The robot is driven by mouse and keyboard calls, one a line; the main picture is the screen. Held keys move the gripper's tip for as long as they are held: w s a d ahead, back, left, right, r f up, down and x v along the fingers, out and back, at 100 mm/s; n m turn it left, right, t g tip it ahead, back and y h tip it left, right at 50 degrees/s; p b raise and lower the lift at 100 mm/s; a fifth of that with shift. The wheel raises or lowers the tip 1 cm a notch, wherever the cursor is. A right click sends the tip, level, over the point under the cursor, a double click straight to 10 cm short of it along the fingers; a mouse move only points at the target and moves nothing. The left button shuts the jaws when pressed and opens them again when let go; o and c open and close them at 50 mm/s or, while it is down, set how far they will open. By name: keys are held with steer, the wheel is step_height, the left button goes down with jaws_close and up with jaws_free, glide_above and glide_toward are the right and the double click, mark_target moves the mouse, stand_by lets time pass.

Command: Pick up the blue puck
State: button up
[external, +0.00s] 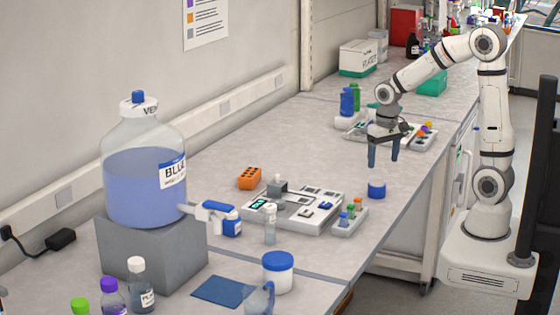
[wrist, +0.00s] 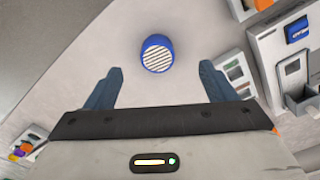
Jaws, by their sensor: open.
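The blue puck (external: 376,190) is a short round cylinder on the grey bench, close to its right edge. In the wrist view the puck (wrist: 156,54) shows a ribbed pale top and a blue rim, beyond the fingertips and roughly midway between them. My gripper (external: 384,164) is open and empty, pointing down above the bench, a little above the puck in the picture. Its two dark blue-grey fingers also show in the wrist view (wrist: 160,75), spread apart. Nothing touches the puck.
A white device (external: 293,210) and a small rack with coloured caps (external: 348,218) stand left of the puck. Another rack of coloured caps (external: 425,133) is behind my gripper. A large blue-liquid bottle (external: 144,190) stands further left. Bare bench surrounds the puck.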

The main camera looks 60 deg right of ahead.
mark_target(377, 184)
steer(key=shift+m+g, duration=0.3)
steer(key=shift+m, duration=0.3)
steer(key=f, duration=0.1)
steer(key=w+d+f, duration=0.1)
steer(key=w+f, duration=0.1)
steer(key=shift+d+f, duration=0.15)
steer(key=shift+d, duration=0.15)
step_height(377, 184, down, 8)
steer(key=shift+r+p, duration=0.2)
steer(key=shift+p, duration=0.4)
steer(key=c, duration=1.1)
steer(key=shift+r, duration=0.1)
